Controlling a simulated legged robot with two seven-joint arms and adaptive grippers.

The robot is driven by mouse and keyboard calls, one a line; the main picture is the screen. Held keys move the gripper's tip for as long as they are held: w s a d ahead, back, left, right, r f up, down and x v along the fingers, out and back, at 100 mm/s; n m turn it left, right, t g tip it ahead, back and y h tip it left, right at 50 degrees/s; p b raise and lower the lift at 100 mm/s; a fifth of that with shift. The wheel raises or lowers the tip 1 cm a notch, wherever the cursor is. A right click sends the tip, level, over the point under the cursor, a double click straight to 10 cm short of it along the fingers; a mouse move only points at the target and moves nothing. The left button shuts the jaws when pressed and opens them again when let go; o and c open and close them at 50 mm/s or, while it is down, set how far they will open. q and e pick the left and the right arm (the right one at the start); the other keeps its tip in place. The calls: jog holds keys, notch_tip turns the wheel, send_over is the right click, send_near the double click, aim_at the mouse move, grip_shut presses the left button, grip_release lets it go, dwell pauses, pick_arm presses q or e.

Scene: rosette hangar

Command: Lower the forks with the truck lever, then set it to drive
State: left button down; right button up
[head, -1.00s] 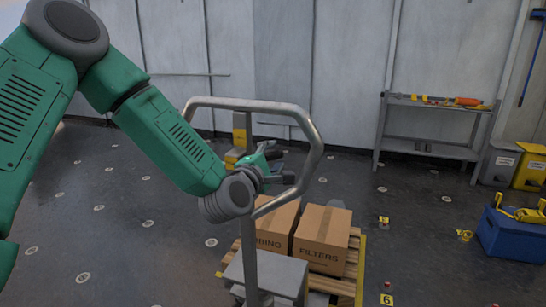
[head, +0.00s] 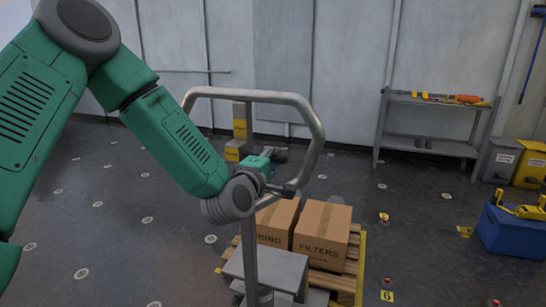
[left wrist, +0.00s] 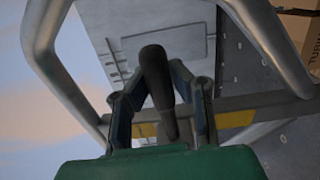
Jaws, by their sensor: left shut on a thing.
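The pallet truck's handle is a grey metal loop (head: 312,125) on an upright post in the middle of the head view; the loop also frames the left wrist view (left wrist: 48,60). A dark truck lever (left wrist: 154,68) shows inside the loop in the left wrist view, between my left gripper's fingers. My left gripper (left wrist: 160,80) is shut on this lever. In the head view, the left gripper (head: 279,172) is inside the loop near its right side, and its small dark parts are hard to tell from the lever. The forks are hidden. My right gripper is not in view.
Cardboard boxes (head: 322,232) stand on a wooden pallet (head: 345,283) behind the truck's grey body (head: 268,265). A grey shelf (head: 430,145) stands by the back wall. A blue box (head: 508,235) and yellow bin (head: 530,170) are at right. Floor left of the truck is clear.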

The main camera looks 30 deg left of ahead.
pick_arm(q)
jog(key=shift+s+f, duration=0.1)
jog(key=shift+f, duration=0.25)
jog(key=c, duration=1.4)
grip_release()
jog(key=shift+r, duration=0.1)
jog(key=s+d, duration=0.1)
jog(key=s, duration=0.6)
jog(key=shift+d, duration=0.1)
